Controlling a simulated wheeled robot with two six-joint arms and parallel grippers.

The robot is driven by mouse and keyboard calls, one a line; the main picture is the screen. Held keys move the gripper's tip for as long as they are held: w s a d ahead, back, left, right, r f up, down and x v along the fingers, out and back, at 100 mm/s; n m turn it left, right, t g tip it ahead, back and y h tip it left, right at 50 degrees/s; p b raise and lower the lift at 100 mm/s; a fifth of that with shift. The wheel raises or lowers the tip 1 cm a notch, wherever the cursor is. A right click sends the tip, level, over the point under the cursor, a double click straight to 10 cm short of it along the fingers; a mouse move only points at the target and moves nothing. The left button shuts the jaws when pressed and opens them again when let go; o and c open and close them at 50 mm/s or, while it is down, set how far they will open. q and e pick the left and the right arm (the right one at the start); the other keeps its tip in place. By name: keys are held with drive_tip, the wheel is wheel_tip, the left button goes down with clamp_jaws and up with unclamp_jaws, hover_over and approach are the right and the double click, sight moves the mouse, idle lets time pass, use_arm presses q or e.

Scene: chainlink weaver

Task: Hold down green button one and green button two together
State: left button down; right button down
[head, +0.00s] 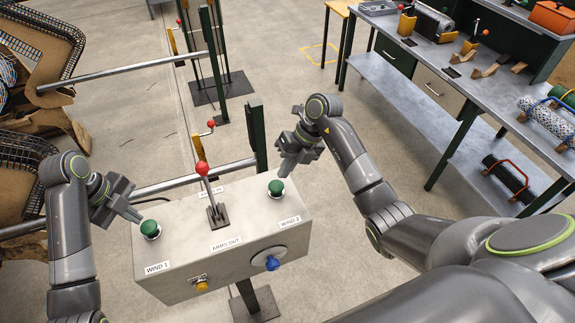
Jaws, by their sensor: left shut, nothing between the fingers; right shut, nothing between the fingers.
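A pale grey control box (225,256) stands on a post in front of me. Green button one (150,229), labelled WIND 1, is at the left of its top face. Green button two (276,187), labelled WIND 2, is at the right end. My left gripper (138,219) is shut and empty, its tip just above and left of button one. My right gripper (282,175) is shut and empty, its tip right over button two. I cannot tell whether either tip touches its button.
A red-knobbed lever (208,185) rises from the box between the buttons. A blue knob (272,263) and a yellow button (202,286) are on the front. Metal rails (180,185) pass behind. A workbench (440,95) stands at the right.

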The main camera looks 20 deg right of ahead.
sight(144, 227)
use_arm(q)
drive_tip(key=shift+f, duration=0.35)
drive_tip(key=shift+a+x, duration=0.15)
drive_tip(key=shift+x, duration=0.5)
drive_tip(key=shift+a+x, duration=0.15)
drive_tip(key=shift+x, duration=0.5)
drive_tip(key=shift+f, duration=0.1)
use_arm(e)
drive_tip(key=shift+f, duration=1.6)
idle(0.5)
idle(1.9)
wheel_tip(144, 227, up, 9)
idle(0.9)
